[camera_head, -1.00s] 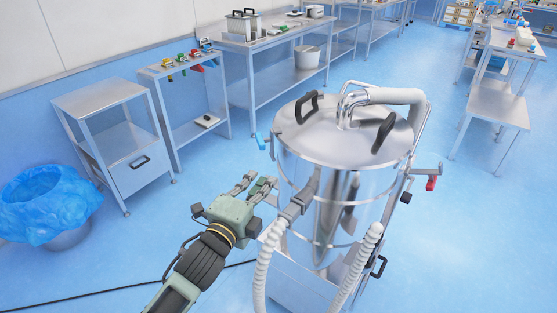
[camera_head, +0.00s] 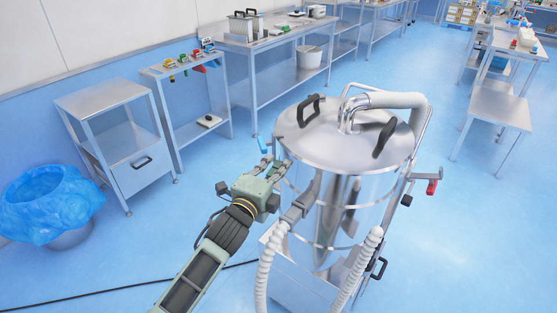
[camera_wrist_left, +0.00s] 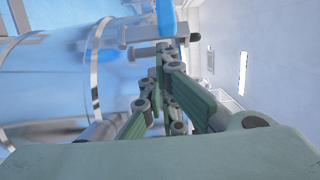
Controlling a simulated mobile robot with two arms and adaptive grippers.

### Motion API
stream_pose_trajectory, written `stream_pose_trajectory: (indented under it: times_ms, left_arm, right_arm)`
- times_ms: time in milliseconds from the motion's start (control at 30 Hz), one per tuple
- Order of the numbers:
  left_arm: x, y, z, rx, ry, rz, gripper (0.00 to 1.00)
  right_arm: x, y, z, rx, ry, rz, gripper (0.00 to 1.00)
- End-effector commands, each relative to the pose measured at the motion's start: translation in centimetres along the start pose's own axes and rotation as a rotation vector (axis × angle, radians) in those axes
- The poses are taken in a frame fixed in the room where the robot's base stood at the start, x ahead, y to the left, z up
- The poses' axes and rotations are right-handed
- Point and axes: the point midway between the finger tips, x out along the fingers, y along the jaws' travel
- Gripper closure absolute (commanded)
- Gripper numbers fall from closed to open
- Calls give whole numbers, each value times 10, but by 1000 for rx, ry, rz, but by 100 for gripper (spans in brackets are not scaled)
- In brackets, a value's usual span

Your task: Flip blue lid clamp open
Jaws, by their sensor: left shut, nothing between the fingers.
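The blue lid clamp (camera_head: 263,144) is a small blue handle at the left rim of a shiny steel vessel (camera_head: 335,200), under its round lid (camera_head: 340,150). In the left wrist view the blue clamp handle (camera_wrist_left: 165,16) hangs at the top, above a metal clamp bar. My left gripper (camera_head: 269,166) is shut and empty, just below the blue handle at the vessel's left side. Its fingertips (camera_wrist_left: 165,50) are close to the clamp bar in the left wrist view; I cannot tell whether they touch. My right gripper is not in view.
A red clamp (camera_head: 431,187) sits on the vessel's right side. Ribbed white hoses (camera_head: 263,270) run down its front. A steel drawer cart (camera_head: 135,160) and a bin with a blue bag (camera_head: 47,205) stand to the left.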

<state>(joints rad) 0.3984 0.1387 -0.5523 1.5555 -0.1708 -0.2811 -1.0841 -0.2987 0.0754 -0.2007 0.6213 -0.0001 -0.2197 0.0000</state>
Motion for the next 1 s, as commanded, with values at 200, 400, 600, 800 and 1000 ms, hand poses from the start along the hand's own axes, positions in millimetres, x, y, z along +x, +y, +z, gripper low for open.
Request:
stream_pose_trajectory:
  times_ms: [200, 400, 600, 800, 1000]
  left_arm:
    - [16, 0, 0, 0, 0, 1, 100]
    - [18, 0, 0, 1, 0, 0, 100]
    - [17, 1, 0, 0, 0, 0, 100]
    - [16, 4, 2, -23, 0, -19, 100]
    - [15, 3, 3, -50, -1, -39, 100]
  right_arm:
    - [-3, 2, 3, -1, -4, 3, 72]
    - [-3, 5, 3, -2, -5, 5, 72]
    - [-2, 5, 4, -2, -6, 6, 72]
    - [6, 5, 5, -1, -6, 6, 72]
    - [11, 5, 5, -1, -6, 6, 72]
